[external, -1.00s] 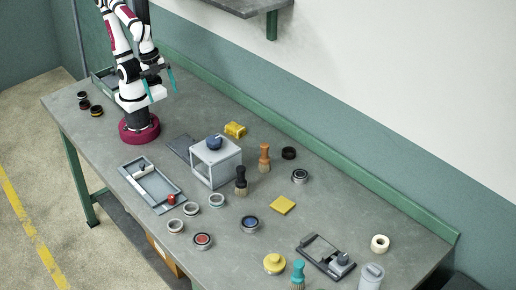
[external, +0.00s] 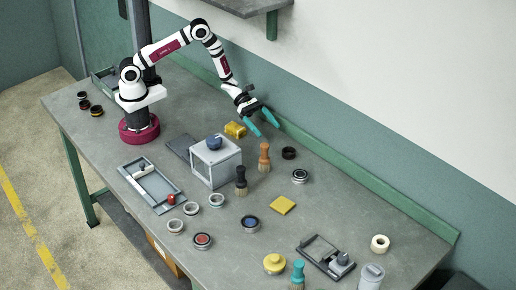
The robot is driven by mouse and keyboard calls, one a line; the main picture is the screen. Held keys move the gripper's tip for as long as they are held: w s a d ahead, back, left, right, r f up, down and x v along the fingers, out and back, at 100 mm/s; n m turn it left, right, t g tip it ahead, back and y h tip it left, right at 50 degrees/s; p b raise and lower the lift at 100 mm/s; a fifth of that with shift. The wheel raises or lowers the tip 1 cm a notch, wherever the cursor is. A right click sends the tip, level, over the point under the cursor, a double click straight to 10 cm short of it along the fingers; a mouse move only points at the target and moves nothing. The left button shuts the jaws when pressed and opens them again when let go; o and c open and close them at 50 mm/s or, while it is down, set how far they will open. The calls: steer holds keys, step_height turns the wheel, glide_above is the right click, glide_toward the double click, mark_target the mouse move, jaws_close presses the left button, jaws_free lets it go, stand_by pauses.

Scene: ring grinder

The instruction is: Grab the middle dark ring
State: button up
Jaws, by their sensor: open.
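Several dark rings lie on the grey workbench. A small group at the far left end holds three: a back one (external: 82,95), a middle one (external: 84,104) and a front one (external: 96,111) with a yellowish band. A black ring (external: 288,153) lies right of the orange-handled brush, and a dark ring with a pale inside (external: 300,176) lies in front of it. I cannot tell which is the one named. My gripper (external: 267,129) is open and empty, its teal fingers pointing down and right, above the back of the bench, up and left of the black ring.
A clear-sided box with a blue knob (external: 215,162) and two brushes, orange (external: 264,157) and black (external: 241,181), stand near mid-bench. A green rail (external: 330,158) edges the back. More rings lie toward the front.

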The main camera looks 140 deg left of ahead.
mark_target(293, 155)
steer(key=x, duration=1.2)
steer(key=shift+w+a+r, duration=0.1)
steer(key=shift+a+r, duration=0.05)
steer(key=shift+a, duration=0.15)
steer(key=shift+r, duration=0.1)
steer(key=c, duration=1.6)
